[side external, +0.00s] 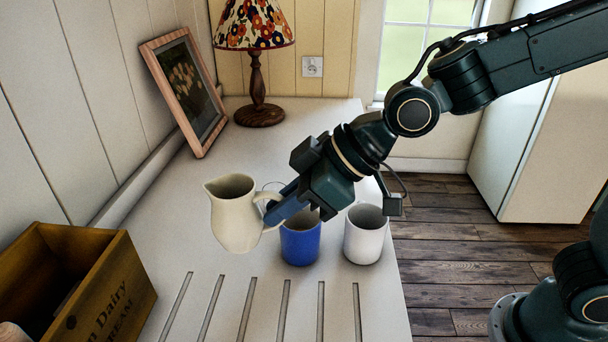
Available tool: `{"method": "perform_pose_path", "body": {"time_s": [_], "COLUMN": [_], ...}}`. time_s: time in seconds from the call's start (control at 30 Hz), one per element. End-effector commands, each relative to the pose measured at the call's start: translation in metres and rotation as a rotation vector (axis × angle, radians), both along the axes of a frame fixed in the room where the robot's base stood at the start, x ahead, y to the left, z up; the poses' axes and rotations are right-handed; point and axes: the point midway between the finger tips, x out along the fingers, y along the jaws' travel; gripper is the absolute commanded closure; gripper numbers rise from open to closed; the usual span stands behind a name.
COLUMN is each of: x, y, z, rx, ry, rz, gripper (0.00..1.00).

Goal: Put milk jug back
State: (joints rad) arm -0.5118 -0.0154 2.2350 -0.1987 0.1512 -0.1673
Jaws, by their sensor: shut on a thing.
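The cream milk jug (235,216) is near the middle of the side external view, upright or nearly so, with its spout to the left and its handle to the right. My gripper (277,212) reaches in from the upper right and is shut on the jug's handle. The fingers partly cover the handle. The jug appears to be held above the white counter (165,235), but its exact height is hard to tell.
A blue mug (300,244) and a white mug (366,236) stand right of the jug, under my wrist. A clear glass partly shows behind my fingers. A wooden crate (125,290) is at lower left. A lamp (258,90) and picture frame (190,95) stand behind. Grooves mark the front counter.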

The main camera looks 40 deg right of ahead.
Motion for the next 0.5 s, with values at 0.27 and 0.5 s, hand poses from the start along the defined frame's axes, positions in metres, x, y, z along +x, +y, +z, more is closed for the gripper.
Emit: {"method": "perform_pose_path", "body": {"time_s": [0.27, 0.5], "x": [0.000, 0.000], "y": [0.000, 0.000], "z": [-0.050, -0.085], "rx": [0.000, 0.000], "ry": [0.002, 0.001], "rz": [0.000, -0.001], "gripper": [1.00, 1.00]}}
